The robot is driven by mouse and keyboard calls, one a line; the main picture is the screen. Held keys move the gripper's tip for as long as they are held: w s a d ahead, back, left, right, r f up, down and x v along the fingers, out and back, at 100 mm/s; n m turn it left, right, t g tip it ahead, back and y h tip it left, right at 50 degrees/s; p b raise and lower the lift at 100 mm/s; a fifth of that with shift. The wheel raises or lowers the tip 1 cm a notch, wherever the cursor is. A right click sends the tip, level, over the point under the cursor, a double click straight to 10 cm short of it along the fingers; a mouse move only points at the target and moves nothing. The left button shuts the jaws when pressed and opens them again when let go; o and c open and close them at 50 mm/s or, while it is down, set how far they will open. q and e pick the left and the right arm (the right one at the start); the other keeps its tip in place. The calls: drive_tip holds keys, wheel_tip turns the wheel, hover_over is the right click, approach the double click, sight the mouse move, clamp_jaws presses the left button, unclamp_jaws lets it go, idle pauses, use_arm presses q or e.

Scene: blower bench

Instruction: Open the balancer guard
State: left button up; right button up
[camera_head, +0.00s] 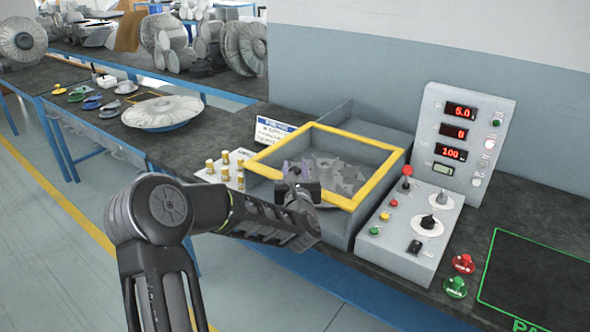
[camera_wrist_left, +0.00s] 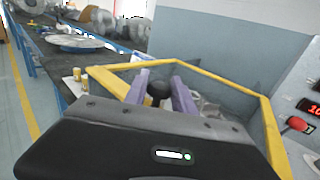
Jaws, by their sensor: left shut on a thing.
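The balancer guard is a yellow-framed lid (camera_head: 370,187) over a grey box on the bench. It lies across the box top, and grey metal parts show inside its frame. In the left wrist view the yellow frame (camera_wrist_left: 205,77) spans the middle. My left gripper (camera_head: 297,168) is at the guard's front edge. Its purple fingers (camera_wrist_left: 160,88) are shut on a round black knob (camera_wrist_left: 158,89), one finger on each side. My own wrist hides the knob's base and part of the guard's front edge. My right gripper is not in view.
A control panel (camera_head: 411,230) with a red-topped lever, knobs and buttons stands right of the box, below a red-digit display (camera_head: 462,135). Brass pegs (camera_head: 225,158) stand left of it. Red (camera_head: 463,263) and green (camera_head: 455,287) stamps sit near a green-outlined mat (camera_head: 540,275).

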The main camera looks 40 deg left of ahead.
use_arm(q)
clamp_jaws()
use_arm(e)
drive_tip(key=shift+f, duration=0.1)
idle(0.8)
